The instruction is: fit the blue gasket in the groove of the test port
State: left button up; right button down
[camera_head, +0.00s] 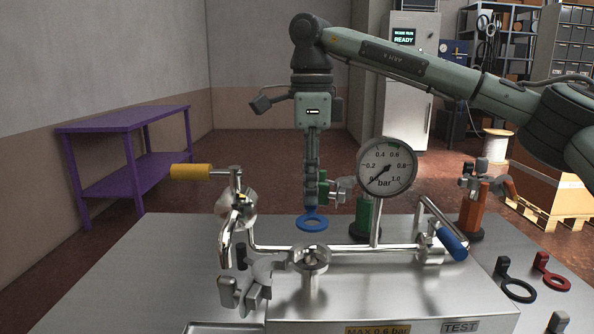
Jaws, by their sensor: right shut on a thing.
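The blue gasket (312,223) is a flat ring in the head view, hanging just below my right gripper (316,203). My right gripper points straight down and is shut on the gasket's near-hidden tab. A round steel port (311,259), seemingly the test port, stands on the steel box in front of and below the gasket. The gasket is apart from it, higher in the picture. The groove is too small to make out. A hinged metal clamp (250,283) hangs beside the port on its left. My left gripper is not in view.
A pressure gauge (386,168) rises close right of my right gripper. Steel pipes with a yellow handle (190,171) and a blue handle (452,244) surround the port. Green (366,217) and orange (472,212) posts carry clamps. Black (516,290) and red (552,280) gaskets lie right.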

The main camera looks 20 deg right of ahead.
jog(key=shift+w, duration=0.25)
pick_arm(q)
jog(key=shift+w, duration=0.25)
pick_arm(e)
jog(key=shift+s+r, duration=0.1)
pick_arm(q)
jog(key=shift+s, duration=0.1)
pick_arm(e)
jog(key=shift+s, duration=0.1)
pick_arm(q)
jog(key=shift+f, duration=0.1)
